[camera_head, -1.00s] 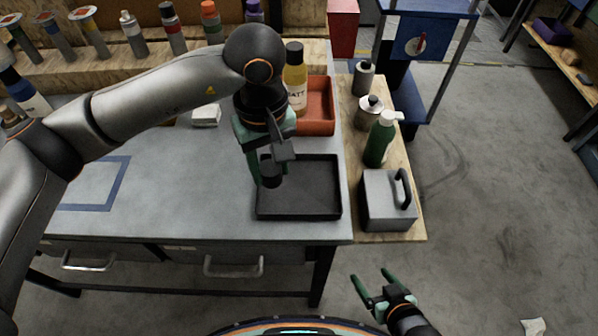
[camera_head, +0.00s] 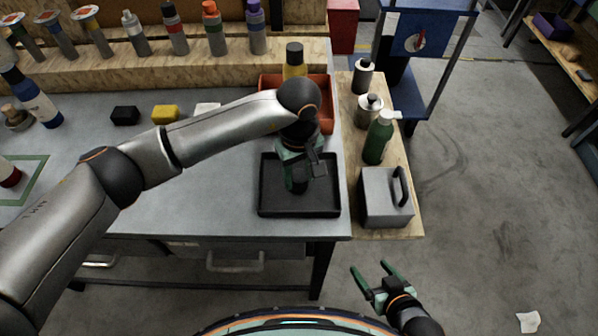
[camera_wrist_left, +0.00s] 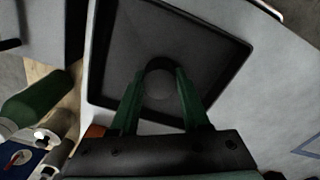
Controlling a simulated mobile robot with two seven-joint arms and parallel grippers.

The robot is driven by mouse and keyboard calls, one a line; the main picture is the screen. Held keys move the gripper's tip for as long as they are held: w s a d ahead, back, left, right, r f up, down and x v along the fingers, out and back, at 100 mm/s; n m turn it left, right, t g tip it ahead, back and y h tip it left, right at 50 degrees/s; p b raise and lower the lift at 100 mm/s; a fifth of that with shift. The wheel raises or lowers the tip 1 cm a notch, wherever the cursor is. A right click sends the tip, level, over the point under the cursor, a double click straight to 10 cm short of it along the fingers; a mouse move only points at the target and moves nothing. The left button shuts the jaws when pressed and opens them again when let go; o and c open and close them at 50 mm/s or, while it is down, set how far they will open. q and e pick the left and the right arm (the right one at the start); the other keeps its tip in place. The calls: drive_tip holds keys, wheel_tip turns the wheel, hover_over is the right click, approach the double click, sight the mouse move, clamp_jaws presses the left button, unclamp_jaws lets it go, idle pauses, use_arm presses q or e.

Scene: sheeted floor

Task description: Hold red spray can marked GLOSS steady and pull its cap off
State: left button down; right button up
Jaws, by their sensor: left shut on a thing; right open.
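My left gripper (camera_head: 297,180) is shut on a small dark cap (camera_head: 298,186) over the black tray (camera_head: 272,208) on the bench. In the left wrist view the dark round cap (camera_wrist_left: 160,78) sits between the green fingertips (camera_wrist_left: 155,82), with the tray (camera_wrist_left: 215,45) behind it. I cannot tell whether the cap touches the tray floor. A dark red, white-ended object (camera_head: 9,175), perhaps the red can, is cut off at the left edge beside a green outline. No GLOSS marking is readable. My right gripper (camera_head: 370,267) is open and empty in front of the bench.
A red bin (camera_head: 325,112) with a yellow bottle (camera_head: 294,62) stands behind the tray. A green bottle (camera_head: 378,140), grey canisters and a metal box (camera_head: 384,195) stand at right. Several spray cans line the back ledge (camera_head: 120,75). Small blocks lie on the bench.

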sight(299, 177)
use_arm(q)
drive_tip(key=shift+f, duration=0.1)
drive_tip(key=c, duration=0.8)
unclamp_jaws()
drive_tip(key=shift+b, duration=0.3)
drive_tip(key=shift+c, duration=0.2)
drive_tip(key=o, duration=0.5)
drive_tip(key=shift+c, duration=0.2)
drive_tip(key=shift+p, duration=0.3)
drive_tip(key=shift+r, duration=0.4)
wheel_tip(299, 177, up, 12)
drive_tip(key=b, duration=0.1)
drive_tip(key=shift+f+b, duration=0.2)
drive_tip(key=shift+b, duration=0.15)
drive_tip(key=shift+s+f, duration=0.1)
